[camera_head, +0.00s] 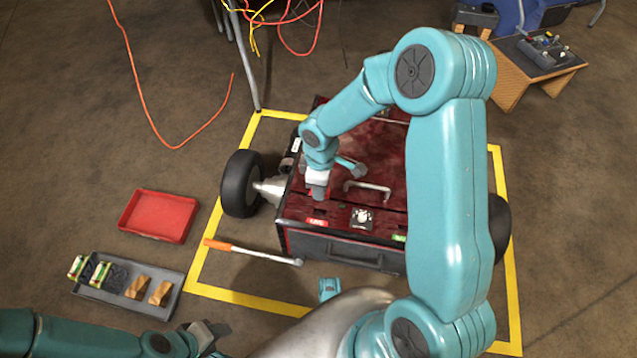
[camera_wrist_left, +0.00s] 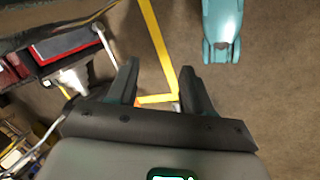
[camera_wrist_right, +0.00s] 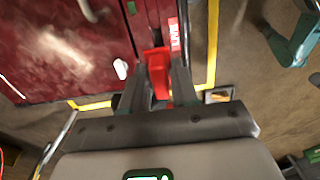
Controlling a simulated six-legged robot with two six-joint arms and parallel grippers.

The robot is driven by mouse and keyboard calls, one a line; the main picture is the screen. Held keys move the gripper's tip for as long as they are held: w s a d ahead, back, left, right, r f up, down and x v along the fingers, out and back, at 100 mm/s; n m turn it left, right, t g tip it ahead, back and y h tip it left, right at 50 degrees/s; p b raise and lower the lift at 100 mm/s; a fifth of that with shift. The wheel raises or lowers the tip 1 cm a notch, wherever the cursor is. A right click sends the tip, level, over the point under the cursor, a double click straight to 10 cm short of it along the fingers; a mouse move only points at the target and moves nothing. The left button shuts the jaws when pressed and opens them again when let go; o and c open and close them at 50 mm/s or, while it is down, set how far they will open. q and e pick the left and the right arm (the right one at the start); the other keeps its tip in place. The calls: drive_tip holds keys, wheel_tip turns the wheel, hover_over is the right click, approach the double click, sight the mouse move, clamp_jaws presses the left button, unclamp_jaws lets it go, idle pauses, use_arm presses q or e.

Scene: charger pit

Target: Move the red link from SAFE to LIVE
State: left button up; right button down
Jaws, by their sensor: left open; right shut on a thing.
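The red link (camera_wrist_right: 157,72) is between the fingers of my right gripper (camera_wrist_right: 155,85), which is shut on it. In the head view my right gripper (camera_head: 317,192) is low over the dark red unit (camera_head: 377,160), just behind the red LIVE label (camera_head: 317,222). The LIVE label (camera_wrist_right: 174,34) lies right beside the link in the right wrist view. I cannot tell whether the link is seated in a slot. The green SAFE label (camera_head: 399,238) is further right on the front strip. My left gripper (camera_head: 208,338) is open and empty at the lower left.
A pale square fitting (camera_head: 361,217) sits between the labels. An orange-handled tool (camera_head: 250,251) lies at the unit's front left. A red tray (camera_head: 158,216) and a grey tray (camera_head: 128,300) with small parts stand left. Yellow tape (camera_head: 207,240) surrounds the unit.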

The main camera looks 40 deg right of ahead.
wheel_tip(320, 180, down, 7)
drive_tip(key=b, duration=0.5)
drive_tip(key=shift+r, duration=0.1)
use_arm(q)
wheel_tip(320, 180, down, 6)
drive_tip(key=w+a+b, duration=0.1)
drive_tip(key=shift+w+f+t, duration=0.15)
drive_tip(key=shift+w+t, duration=0.1)
drive_tip(key=shift+t, duration=0.05)
use_arm(e)
drive_tip(key=shift+f, duration=0.7)
use_arm(q)
drive_tip(key=shift+a, duration=0.1)
drive_tip(key=shift+f+b, duration=1.2)
drive_tip(key=shift+b, duration=0.15)
use_arm(e)
drive_tip(key=shift+f, duration=1.4)
drive_tip(key=c, duration=0.8)
unclamp_jaws()
